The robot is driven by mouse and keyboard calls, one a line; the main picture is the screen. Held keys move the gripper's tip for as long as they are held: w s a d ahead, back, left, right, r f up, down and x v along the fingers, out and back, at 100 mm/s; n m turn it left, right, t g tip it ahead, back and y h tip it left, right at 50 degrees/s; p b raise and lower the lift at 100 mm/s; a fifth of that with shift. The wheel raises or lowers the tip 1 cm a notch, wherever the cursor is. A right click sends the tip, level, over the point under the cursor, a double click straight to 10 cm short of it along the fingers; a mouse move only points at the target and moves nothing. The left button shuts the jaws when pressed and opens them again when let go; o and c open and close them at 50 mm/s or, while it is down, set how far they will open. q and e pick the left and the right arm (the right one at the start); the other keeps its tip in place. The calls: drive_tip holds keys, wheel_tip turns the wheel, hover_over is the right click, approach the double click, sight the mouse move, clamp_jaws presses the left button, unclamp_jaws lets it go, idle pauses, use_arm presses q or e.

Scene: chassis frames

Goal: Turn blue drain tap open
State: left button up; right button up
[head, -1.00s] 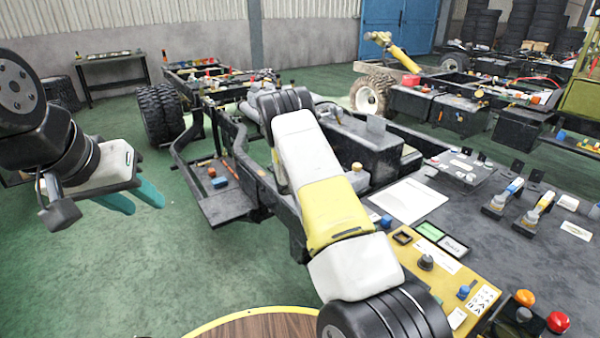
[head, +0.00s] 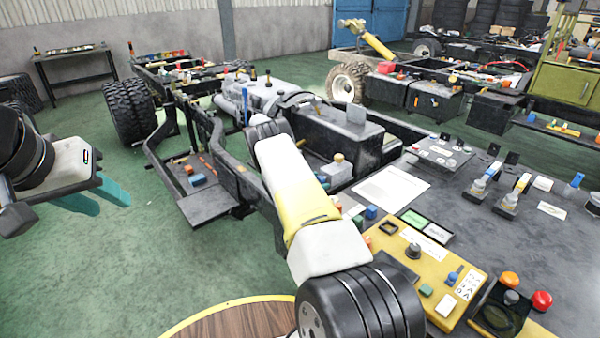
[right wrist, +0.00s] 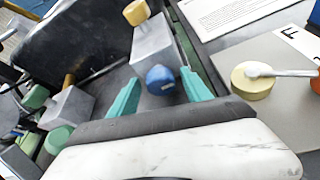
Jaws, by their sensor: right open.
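A blue rounded knob (right wrist: 160,79), which looks like the drain tap, sits at the lower side of a grey block (right wrist: 153,50) in the right wrist view. A tan cap (right wrist: 137,12) tops that block. My right gripper (right wrist: 160,88) is open, with its teal fingers on either side of the knob in the picture; contact cannot be told. In the head view the tan-capped block (head: 338,171) stands on the chassis beside my right arm, which hides the right gripper. My left gripper (head: 108,204) is open and empty over the green floor, at the left.
A dark tank (head: 335,135) stands behind the tan-capped block. A yellow control panel (head: 400,257) with knobs is at the right front.

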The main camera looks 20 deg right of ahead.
clamp_jaws()
idle(0.4)
drive_tip(key=shift+n+g, duration=0.7)
drive_tip(key=shift+n, duration=0.3)
drive_tip(key=shift+n+g+h, duration=0.5)
drive_tip(key=shift+n+g, duration=0.3)
drive_tip(key=shift+n, duration=0.5)
unclamp_jaws()
